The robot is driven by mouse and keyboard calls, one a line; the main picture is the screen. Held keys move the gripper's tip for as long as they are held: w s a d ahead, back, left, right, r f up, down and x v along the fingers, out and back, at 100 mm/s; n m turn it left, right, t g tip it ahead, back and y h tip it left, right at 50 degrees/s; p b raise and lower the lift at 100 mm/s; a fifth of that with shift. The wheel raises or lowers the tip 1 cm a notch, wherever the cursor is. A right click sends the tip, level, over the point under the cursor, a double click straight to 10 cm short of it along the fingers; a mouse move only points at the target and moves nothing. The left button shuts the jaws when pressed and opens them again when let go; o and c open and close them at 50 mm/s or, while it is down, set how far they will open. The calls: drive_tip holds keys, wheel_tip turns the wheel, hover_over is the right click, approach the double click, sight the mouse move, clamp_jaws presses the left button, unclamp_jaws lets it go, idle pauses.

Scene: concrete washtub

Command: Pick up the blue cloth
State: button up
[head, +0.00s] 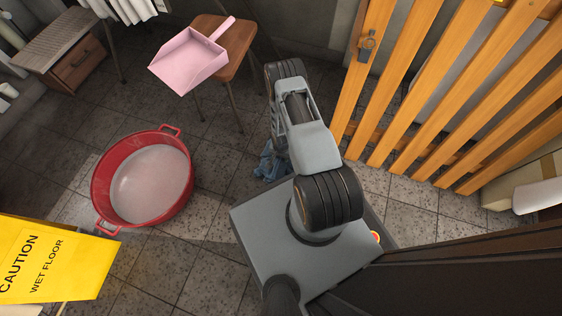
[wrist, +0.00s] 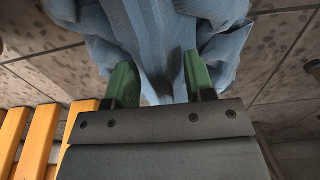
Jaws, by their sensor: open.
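The blue cloth (head: 270,164) lies crumpled on the tiled floor beside my arm in the head view, partly hidden by the arm. In the wrist view the cloth (wrist: 160,42) fills the top middle, with folds hanging toward my gripper. My gripper (wrist: 155,75) is open, with its two green fingers apart and a fold of the cloth between or just beyond them. I cannot tell whether the fingers touch the cloth. In the head view the fingers are hidden behind my arm.
A red tub (head: 187,190) stands on the floor to the left. A pink dustpan (head: 185,62) rests on a wooden stool (head: 238,42). A yellow caution sign (head: 50,262) is at the lower left. An orange slatted gate (head: 372,85) stands to the right.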

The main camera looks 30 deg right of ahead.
drive_tip(key=shift+f, duration=0.1)
drive_tip(key=shift+c, duration=0.3)
clamp_jaws()
idle(0.4)
